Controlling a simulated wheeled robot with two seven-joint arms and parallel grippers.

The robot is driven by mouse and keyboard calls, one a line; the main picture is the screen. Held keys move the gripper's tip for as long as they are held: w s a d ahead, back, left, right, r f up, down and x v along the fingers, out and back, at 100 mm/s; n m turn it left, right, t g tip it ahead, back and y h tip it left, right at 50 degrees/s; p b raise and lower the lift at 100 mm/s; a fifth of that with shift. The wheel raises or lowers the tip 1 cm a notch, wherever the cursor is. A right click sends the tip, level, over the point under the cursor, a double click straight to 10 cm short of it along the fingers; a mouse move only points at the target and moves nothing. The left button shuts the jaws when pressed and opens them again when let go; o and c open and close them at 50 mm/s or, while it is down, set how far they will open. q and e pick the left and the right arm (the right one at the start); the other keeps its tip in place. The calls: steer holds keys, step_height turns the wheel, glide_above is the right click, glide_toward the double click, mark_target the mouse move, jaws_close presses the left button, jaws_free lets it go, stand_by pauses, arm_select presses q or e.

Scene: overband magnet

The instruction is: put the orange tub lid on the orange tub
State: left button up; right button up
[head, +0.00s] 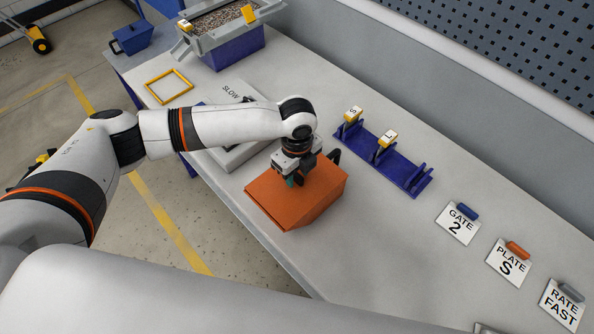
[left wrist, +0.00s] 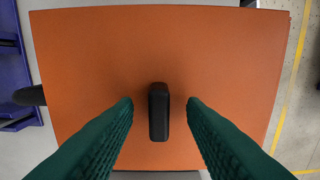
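The orange tub (head: 322,203) stands on the bench near its front edge. The flat orange tub lid (head: 266,190) lies over its top, seemingly resting on it; the exact seating cannot be told. In the left wrist view the lid (left wrist: 90,60) fills most of the picture, with a black upright handle (left wrist: 158,112) in its middle. My left gripper (head: 293,180) points down over the lid. In its wrist view the gripper (left wrist: 160,104) is open, its green fingers on either side of the handle with gaps. My right gripper is out of view.
A blue rack (head: 400,172) with yellow-topped tags stands behind the tub. A grey panel marked SLOW (head: 228,98), a yellow frame (head: 168,87) and a hopper of granules (head: 222,22) lie farther left. Signs such as GATE 2 (head: 458,224) lie right. Bench between is clear.

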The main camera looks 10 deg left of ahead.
arm_select(q)
step_height(320, 180, up, 12)
steer(key=b, duration=0.1)
steer(key=shift+b, duration=0.4)
stand_by(0.4)
